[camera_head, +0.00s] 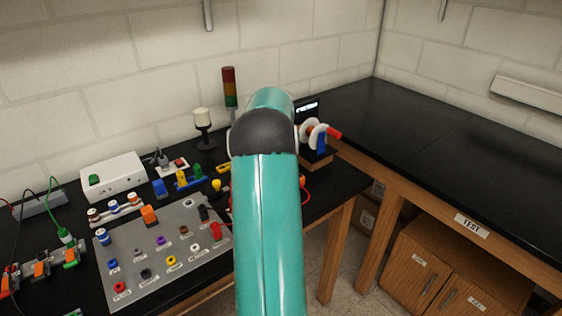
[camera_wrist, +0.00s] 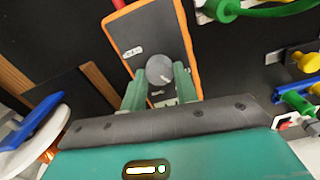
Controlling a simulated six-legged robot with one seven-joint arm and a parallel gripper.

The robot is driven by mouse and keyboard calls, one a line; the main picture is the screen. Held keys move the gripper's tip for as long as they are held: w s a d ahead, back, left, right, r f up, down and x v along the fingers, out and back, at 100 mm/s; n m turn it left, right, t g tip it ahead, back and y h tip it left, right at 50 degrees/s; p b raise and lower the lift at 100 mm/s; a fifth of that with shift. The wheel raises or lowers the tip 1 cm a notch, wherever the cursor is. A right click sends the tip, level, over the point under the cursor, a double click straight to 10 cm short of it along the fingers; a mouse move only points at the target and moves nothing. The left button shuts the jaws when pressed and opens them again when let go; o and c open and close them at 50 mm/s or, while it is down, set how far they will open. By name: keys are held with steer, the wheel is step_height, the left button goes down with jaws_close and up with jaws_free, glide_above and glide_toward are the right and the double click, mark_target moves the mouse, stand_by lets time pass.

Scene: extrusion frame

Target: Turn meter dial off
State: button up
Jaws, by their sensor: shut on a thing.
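The meter (camera_wrist: 133,28) shows in the wrist view as a dark body with an orange rim, lying on the black bench. Its round grey dial (camera_wrist: 159,67) carries a small light pointer mark. My gripper (camera_wrist: 160,86) has its two green fingers on either side of the dial and is shut on it. The small labels on the meter are too blurred to read. In the head view my teal arm hides the meter and the gripper.
A grey panel (camera_head: 176,243) with several coloured sockets lies left of my arm. A white box (camera_head: 114,176), a signal tower (camera_head: 230,88) and a white-and-red reel (camera_head: 314,133) stand around it. The right bench top (camera_head: 440,125) is largely clear. A green cable (camera_wrist: 270,10) is near the meter.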

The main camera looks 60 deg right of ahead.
steer(key=n, duration=0.5)
steer(key=shift+a+n, duration=0.1)
steer(key=shift+n, duration=0.3)
stand_by(0.4)
steer(key=o, duration=1)
step_height(320, 180, up, 14)
steer(key=shift+f, duration=0.1)
